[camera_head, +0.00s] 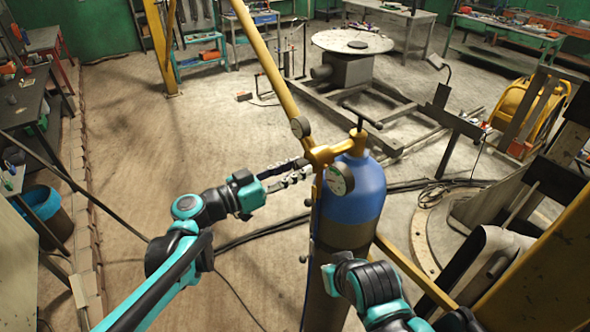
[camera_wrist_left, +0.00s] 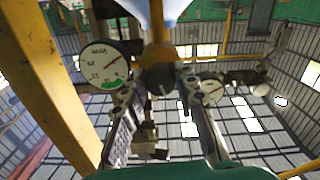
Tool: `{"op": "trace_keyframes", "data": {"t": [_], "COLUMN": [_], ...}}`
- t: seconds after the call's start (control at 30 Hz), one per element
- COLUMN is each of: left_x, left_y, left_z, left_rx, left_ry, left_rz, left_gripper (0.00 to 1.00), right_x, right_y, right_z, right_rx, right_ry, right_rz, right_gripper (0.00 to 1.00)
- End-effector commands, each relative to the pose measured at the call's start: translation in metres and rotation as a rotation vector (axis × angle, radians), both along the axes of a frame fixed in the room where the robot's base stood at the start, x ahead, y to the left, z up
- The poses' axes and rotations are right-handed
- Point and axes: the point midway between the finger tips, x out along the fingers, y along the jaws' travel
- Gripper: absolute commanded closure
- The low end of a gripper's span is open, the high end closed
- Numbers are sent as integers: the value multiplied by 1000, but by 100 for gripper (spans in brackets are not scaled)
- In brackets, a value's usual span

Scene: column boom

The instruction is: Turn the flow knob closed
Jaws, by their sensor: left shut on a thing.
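My left gripper (camera_head: 300,172) reaches in from the left to the regulator on top of the gas cylinder (camera_head: 358,190), which is blue above and dark below. In the left wrist view, the flow knob (camera_wrist_left: 160,80) is dark and round with a pale mark. The two fingers of the left gripper (camera_wrist_left: 158,92) lie on either side of it, shut on it. In the head view the knob is hidden behind the fingers and regulator. My right arm shows in front of the cylinder at the lower right; its fingers are not visible.
A yellow pole (camera_head: 268,65) rises behind. Black hoses (camera_head: 262,233) lie on the floor. A blue bin (camera_head: 42,203) stands at the left.

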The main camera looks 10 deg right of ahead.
Motion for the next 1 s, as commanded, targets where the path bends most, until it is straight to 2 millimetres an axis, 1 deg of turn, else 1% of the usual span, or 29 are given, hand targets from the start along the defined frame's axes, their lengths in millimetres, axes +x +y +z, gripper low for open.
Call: {"op": "trace_keyframes", "data": {"t": [1.0], "left_x": [-1], "left_y": [0], "left_z": [0], "left_rx": [-319], "left_ry": [880], "left_rz": [1], "left_gripper": [100], "right_x": [0], "right_y": [0], "right_z": [-13], "right_rx": [0], "right_ry": [0], "right_rz": [0], "right_gripper": [100]}}
